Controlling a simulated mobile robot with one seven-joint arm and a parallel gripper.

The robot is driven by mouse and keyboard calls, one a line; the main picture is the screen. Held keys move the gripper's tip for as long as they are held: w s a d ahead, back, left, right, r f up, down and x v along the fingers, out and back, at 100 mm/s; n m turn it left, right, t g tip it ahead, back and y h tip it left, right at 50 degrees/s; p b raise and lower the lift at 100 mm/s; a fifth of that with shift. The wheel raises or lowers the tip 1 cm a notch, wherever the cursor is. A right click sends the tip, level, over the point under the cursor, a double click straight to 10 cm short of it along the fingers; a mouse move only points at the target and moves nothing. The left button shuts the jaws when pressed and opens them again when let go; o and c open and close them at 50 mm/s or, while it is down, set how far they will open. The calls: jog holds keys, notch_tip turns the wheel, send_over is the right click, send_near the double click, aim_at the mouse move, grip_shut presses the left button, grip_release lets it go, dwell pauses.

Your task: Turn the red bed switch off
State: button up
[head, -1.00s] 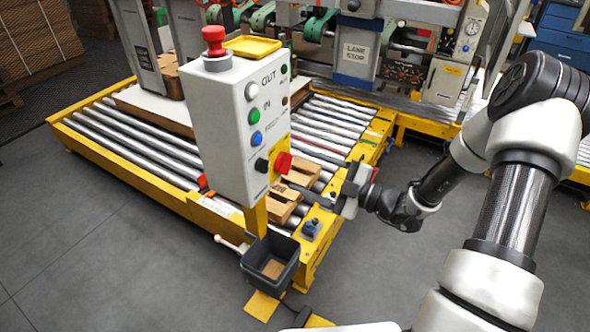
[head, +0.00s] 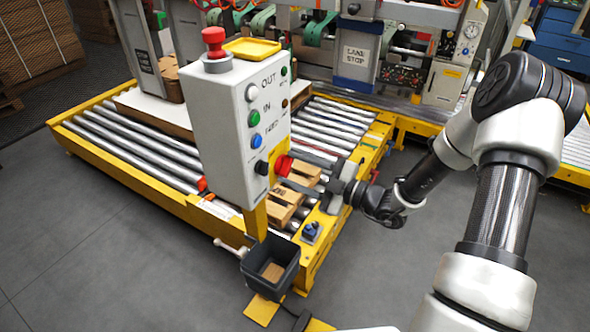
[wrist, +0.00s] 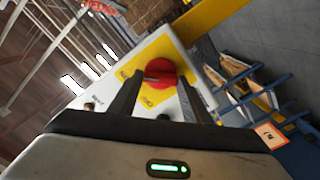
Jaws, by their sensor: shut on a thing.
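The red bed switch (head: 283,166) is a round red knob on a yellow plate on the side of the white control box (head: 226,125). In the wrist view the red knob (wrist: 161,73) faces me, with a dark bar across it. My gripper (head: 291,170) reaches it from the right, its two fingers on either side of the knob and shut on it. In the wrist view my gripper's fingers (wrist: 160,88) frame the knob. The exact contact and the knob's pointer mark are hard to make out.
The box stands on a yellow post and carries a red mushroom button (head: 214,42), a yellow tray (head: 252,47) and several front buttons. A black bin (head: 270,265) hangs below. A roller conveyor (head: 130,145) lies behind, bearing cardboard pieces (head: 284,208). Grey floor is clear at front left.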

jog(key=shift+r, duration=0.1)
jog(key=n+p, duration=0.3)
jog(key=shift+n, duration=0.4)
jog(key=n+p, duration=0.2)
jog(key=n, duration=0.7)
jog(key=shift+f+p, duration=0.25)
jog(key=shift+p, duration=0.05)
jog(key=shift+f+n, duration=0.1)
jog(key=shift+n, duration=2.4)
jog(key=o, duration=1.1)
